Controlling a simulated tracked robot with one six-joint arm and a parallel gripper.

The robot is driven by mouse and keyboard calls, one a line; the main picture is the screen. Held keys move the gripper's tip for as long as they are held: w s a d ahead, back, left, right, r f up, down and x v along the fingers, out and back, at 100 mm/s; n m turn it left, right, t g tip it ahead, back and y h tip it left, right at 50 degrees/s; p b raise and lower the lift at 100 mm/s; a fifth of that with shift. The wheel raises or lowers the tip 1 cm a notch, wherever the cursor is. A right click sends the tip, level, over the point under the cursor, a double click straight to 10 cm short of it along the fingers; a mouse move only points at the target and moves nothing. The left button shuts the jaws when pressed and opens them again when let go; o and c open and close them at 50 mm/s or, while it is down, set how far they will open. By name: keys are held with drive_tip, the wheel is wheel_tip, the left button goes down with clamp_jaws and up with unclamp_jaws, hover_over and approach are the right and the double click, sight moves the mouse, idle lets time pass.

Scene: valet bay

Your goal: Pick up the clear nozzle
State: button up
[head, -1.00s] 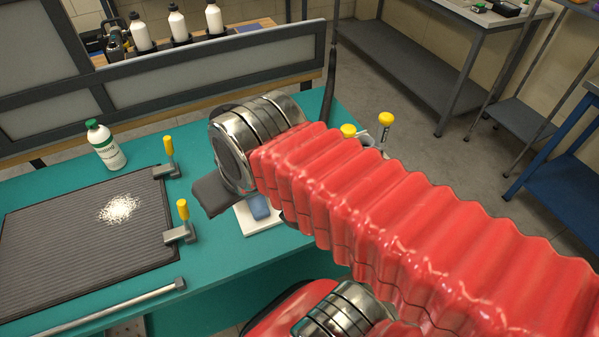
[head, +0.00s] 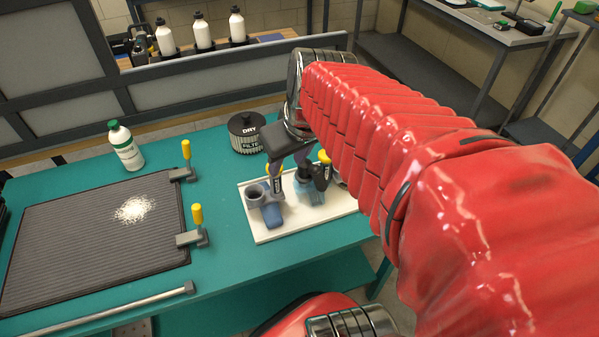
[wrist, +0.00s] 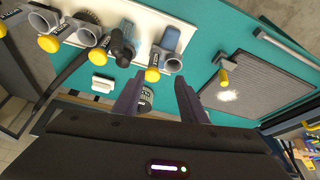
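A white tray (head: 268,232) on the teal table holds several nozzles with yellow ends. The leftmost is a blue-grey nozzle (head: 270,214); it also shows in the wrist view (wrist: 171,40). Beside it is a pale-blue nozzle (head: 312,192) with a black neck, also in the wrist view (wrist: 124,32). More nozzles lie at the tray's other end in the wrist view and are mostly hidden by my arm in the head view. I cannot tell for sure which is the clear one. My gripper (wrist: 158,80) is open and empty, with its fingers pointing toward the tray's blue-grey end.
A black filter tin (head: 248,133) stands behind the tray. A ribbed dark mat (head: 90,240) with white powder and yellow-handled clamps (head: 197,215) lies left. A green-capped bottle (head: 126,148) stands behind the mat.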

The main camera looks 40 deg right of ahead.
drive_tip(key=m, duration=0.1)
approach(328, 163)
wheel_tip(328, 163, up, 2)
drive_tip(key=shift+s+d+r, duration=0.15)
drive_tip(key=shift+d, duration=0.05)
drive_tip(key=x, duration=0.8)
drive_tip(key=shift+f, duration=0.3)
drive_tip(key=shift+f, duration=0.1)
drive_tip(key=shift+x, duration=2.55)
drive_tip(key=shift+d, duration=0.1)
drive_tip(key=shift+c, duration=0.7)
drive_tip(key=c, duration=0.5)
drive_tip(key=shift+c, duration=0.2)
